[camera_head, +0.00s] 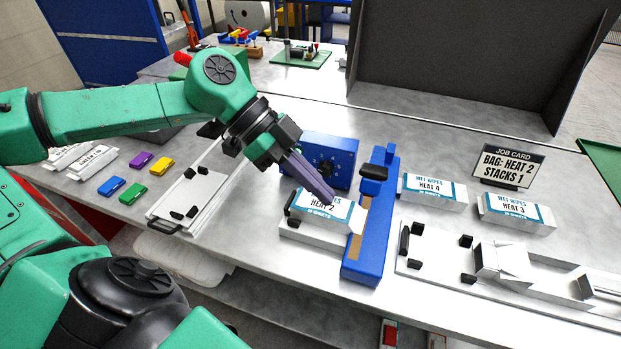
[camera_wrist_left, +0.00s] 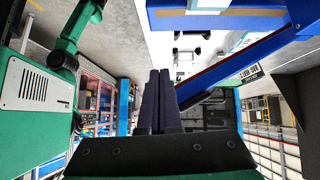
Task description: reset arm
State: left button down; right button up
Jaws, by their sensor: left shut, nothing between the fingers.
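My left gripper (camera_head: 328,197) reaches in from the left, with its purple fingers closed together and empty. Its tips are in front of or over the wet wipes pack marked HEAT 2 (camera_head: 318,213). I cannot tell whether they touch it. The pack lies on a small white plate with a black handle, against the blue sealer bar (camera_head: 372,235). In the left wrist view the shut fingers (camera_wrist_left: 161,78) show side by side, with the blue bar (camera_wrist_left: 235,68) beyond. My right gripper is not identifiable in either view.
A blue box with a dial (camera_head: 335,150) stands behind the HEAT 2 pack. Packs HEAT 4 (camera_head: 433,193) and HEAT 3 (camera_head: 516,214) lie right, near the job card (camera_head: 505,168). A white fixture (camera_head: 500,262) is front right. A white tray (camera_head: 188,196) and colored clips (camera_head: 133,192) are left.

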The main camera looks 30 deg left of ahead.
pick_arm(q)
jog(key=shift+v, duration=1.1)
jog(key=shift+s+d+r, duration=0.1)
jog(key=shift+s, duration=0.05)
